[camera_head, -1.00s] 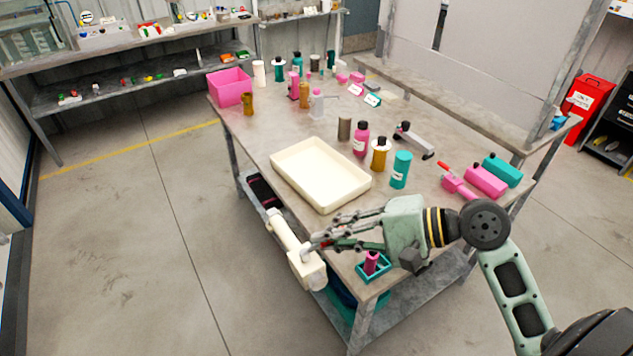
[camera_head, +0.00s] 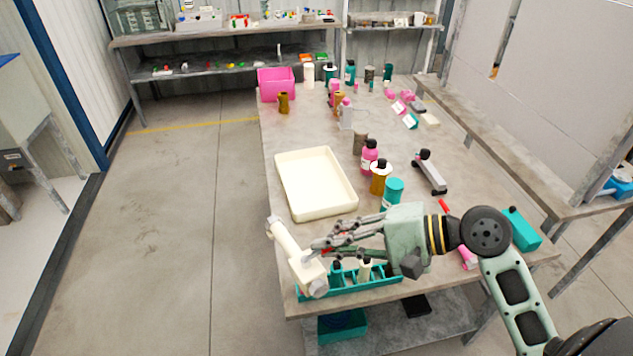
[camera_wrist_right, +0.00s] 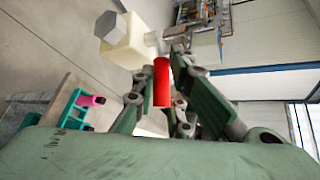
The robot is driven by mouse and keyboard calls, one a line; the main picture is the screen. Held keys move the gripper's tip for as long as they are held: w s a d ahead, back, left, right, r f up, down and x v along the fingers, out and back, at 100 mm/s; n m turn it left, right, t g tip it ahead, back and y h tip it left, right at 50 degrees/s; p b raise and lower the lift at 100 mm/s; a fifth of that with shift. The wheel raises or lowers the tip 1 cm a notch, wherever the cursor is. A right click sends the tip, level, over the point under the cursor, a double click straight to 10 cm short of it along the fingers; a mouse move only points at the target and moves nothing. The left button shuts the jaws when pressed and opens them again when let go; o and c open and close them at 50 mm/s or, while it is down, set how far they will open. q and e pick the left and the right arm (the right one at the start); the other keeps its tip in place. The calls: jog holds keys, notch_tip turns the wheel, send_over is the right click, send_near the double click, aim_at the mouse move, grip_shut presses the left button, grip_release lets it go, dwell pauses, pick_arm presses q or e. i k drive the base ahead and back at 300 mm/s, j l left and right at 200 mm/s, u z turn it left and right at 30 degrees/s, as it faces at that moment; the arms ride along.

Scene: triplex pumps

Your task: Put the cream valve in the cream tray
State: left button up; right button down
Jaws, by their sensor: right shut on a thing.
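The cream valve (camera_head: 299,262) has a cream body with a grey end; it also shows at the top of the right wrist view (camera_wrist_right: 130,48). My right gripper (camera_head: 325,246) is shut on the valve, with its red handle (camera_wrist_right: 162,82) between the fingers. The valve is held tilted in the air by the table's near left corner. The cream tray (camera_head: 336,209) is a shallow, empty rectangular tray lying on the table, just beyond the gripper in the head view. My left gripper is not in view.
A teal rack (camera_head: 345,288) with small items lies below my right gripper at the near edge. Teal, brown and pink bottles (camera_head: 369,158) stand right of the tray. A pink bin (camera_head: 276,84) is at the far left corner. Floor left of the table is clear.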

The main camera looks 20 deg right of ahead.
aim_at(303, 193)
jog(key=l+u, duration=0.2)
jog(key=l, duration=0.4)
jog(key=k+l+u, duration=0.25)
jog(key=l, duration=0.35)
jog(key=i+l+u, duration=0.4)
jog(key=i+l, duration=0.2)
jog(key=l, duration=0.2)
